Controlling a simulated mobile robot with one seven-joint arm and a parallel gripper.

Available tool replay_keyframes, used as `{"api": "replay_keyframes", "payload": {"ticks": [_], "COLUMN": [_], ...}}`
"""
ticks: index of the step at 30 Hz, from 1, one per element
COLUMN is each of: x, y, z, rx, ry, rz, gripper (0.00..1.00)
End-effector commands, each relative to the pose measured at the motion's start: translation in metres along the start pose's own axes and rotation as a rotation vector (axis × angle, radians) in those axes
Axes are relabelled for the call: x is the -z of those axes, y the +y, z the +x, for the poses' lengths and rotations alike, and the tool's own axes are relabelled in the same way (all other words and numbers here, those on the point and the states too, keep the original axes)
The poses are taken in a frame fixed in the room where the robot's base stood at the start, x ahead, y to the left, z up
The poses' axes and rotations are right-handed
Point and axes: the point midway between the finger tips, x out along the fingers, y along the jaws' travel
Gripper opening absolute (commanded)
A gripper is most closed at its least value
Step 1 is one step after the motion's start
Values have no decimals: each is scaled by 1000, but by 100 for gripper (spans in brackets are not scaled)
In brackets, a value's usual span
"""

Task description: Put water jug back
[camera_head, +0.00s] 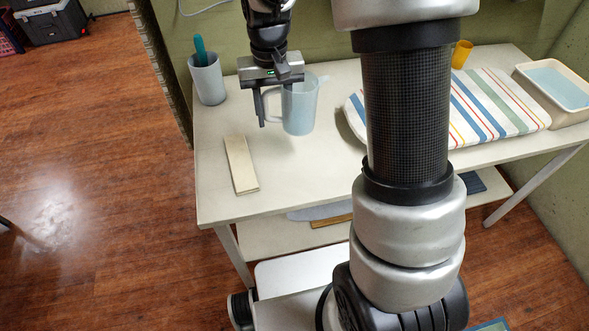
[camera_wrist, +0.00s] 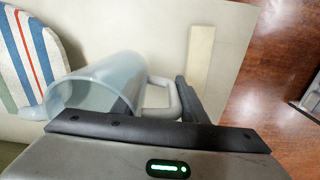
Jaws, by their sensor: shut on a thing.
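The water jug (camera_head: 300,106) is pale translucent blue with a handle on its left side, and it stands upright at or just above the white table (camera_head: 215,190). I cannot tell whether its base touches the top. My gripper (camera_head: 273,106) is shut on the jug's handle from above. In the wrist view the jug (camera_wrist: 100,85) shows its open mouth, and its handle (camera_wrist: 165,95) runs to the dark finger of my gripper (camera_wrist: 185,100). The other finger is mostly hidden there.
A grey cup (camera_head: 207,80) holding a teal thing stands left of the jug. A beige flat block (camera_head: 241,165) lies in front. To the right are a striped ironing pad (camera_head: 490,105), a yellow cup (camera_head: 461,54) and a cream tub (camera_head: 560,88). My arm hides the table's middle.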

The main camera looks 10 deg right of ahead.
Motion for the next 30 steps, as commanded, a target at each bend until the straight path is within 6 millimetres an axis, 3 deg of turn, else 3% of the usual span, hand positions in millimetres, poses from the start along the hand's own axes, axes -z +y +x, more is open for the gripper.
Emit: {"api": "replay_keyframes", "payload": {"ticks": [1,5,12,19,24,30], "x": [2,3,3,3,3,4], "y": [-3,-6,-6,-6,-6,-6], "z": [12,25,66,85,110,113], "rx": [-5,-13,-13,-12,-13,-12], "ry": [5,6,5,7,5,9], "rz": [2,7,7,7,7,7], "gripper": [0,0,0,0,0,0]}}
